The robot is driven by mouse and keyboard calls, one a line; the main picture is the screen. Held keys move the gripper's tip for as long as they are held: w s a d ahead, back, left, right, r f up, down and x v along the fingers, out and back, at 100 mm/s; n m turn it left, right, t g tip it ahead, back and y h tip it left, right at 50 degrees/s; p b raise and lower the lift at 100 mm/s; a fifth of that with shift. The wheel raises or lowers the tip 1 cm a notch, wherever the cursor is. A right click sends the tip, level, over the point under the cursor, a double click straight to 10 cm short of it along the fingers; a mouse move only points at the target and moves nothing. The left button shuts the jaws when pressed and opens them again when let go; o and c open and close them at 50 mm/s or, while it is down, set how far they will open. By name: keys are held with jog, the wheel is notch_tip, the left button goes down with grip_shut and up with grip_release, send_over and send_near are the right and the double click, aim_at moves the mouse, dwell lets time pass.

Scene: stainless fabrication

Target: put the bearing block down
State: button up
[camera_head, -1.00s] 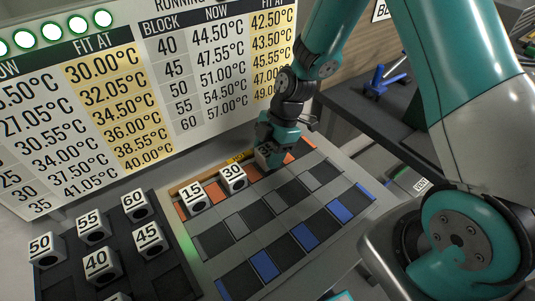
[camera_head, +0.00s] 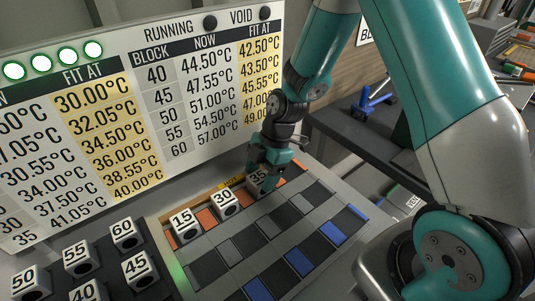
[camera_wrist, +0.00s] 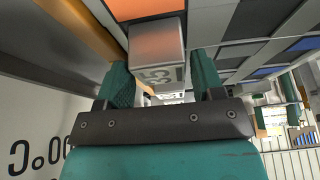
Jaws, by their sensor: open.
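The bearing block marked 35 (camera_head: 258,183) stands upright on the orange-marked row of the board, to the right of block 30. My gripper (camera_head: 268,160) is open, close over and behind the block. It also shows in the wrist view (camera_wrist: 160,88). Block 30 (camera_head: 224,203) and block 15 (camera_head: 185,226) stand in the same row to the left. The block's underside is hidden.
A dark tray (camera_head: 110,270) with several numbered blocks is at lower left. The board (camera_head: 230,246) has grey, dark and blue cells, empty in front of the blocks. A temperature sign (camera_head: 170,100) stands close behind the row.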

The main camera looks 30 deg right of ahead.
jog(key=s+b+v, duration=0.1)
jog(key=v, duration=0.9)
jog(key=s+a+r+m, duration=0.4)
jog(key=s+r+m, duration=0.2)
jog(key=s, duration=0.3)
jog(key=s+a+r+m, duration=0.5)
jog(key=s+m, duration=0.2)
jog(key=s, duration=0.3)
jog(key=shift+a+r+t, duration=0.15)
jog(key=shift+r+t, duration=0.25)
